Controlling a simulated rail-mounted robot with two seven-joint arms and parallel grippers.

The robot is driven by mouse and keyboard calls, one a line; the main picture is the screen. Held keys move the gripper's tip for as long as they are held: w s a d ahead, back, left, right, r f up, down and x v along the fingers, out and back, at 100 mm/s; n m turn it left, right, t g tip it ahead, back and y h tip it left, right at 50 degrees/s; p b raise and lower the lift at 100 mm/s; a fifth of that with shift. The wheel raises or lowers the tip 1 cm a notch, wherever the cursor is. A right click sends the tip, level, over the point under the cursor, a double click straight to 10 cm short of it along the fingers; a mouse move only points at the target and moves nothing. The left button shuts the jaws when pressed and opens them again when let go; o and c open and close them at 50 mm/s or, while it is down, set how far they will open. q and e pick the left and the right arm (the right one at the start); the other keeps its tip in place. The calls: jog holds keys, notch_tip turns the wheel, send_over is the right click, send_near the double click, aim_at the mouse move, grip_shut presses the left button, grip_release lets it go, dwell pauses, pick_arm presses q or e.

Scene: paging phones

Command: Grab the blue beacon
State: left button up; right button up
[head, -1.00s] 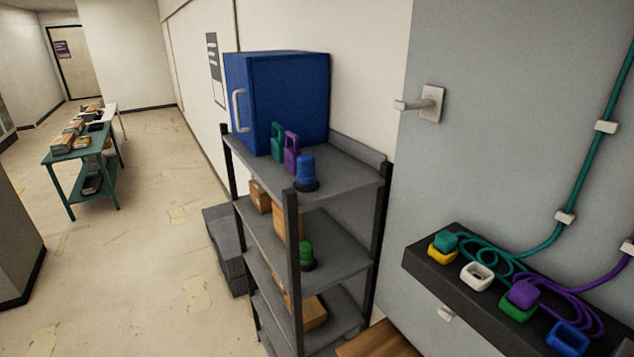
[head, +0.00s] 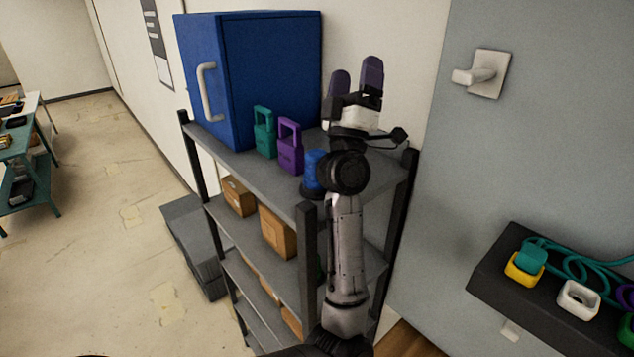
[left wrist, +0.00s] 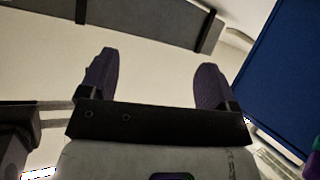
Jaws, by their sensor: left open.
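The blue beacon (head: 312,172) stands on the top shelf of the rack, at its front right. My left arm passes in front of it and hides its right part. My left gripper (head: 356,75) is open and empty, raised above the back right of the top shelf, with its purple-padded fingers pointing up. In the left wrist view the fingers (left wrist: 155,85) are spread apart with nothing between them. The beacon does not show in the left wrist view. My right gripper is not in view.
A purple padlock-shaped block (head: 290,152) and a teal one (head: 264,138) stand left of the beacon. A blue cabinet (head: 270,70) stands behind them. A dark wall ledge (head: 490,277) with coloured phone pieces is at right. Rack posts (head: 307,255) flank the shelf.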

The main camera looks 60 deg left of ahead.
pick_arm(q)
jog(key=s+a+r+n+g+h+b, duration=0.15)
jog(key=s+a+n+g, duration=0.4)
jog(key=n+g, duration=0.55)
jog(key=s+a+r+n+g, duration=0.35)
jog(key=s+n+g, duration=0.25)
jog(key=n+g, duration=0.4)
jog(key=s+a+r+n+g+h, duration=0.15)
jog(key=s+a+n+g, duration=0.4)
jog(key=n+g, duration=0.55)
jog(key=m+t+h+b, duration=0.2)
jog(key=m+t+h, duration=0.2)
jog(key=t+h, duration=1.1)
send_over(317, 153)
notch_tip(317, 153, down, 11)
jog(key=g+h, duration=0.3)
notch_tip(317, 153, down, 7)
jog(key=shift+s+a+f+p, duration=0.15)
jog(key=shift+f+p, duration=0.05)
jog(key=shift+p, duration=0.25)
jog(key=shift+f+p, duration=0.35)
jog(key=f+p, duration=0.1)
jog(key=f, duration=0.2)
jog(key=shift+w+f+p, duration=0.1)
jog(key=shift+w+p, duration=0.1)
jog(key=shift+p, duration=0.15)
jog(key=shift+f, duration=0.75)
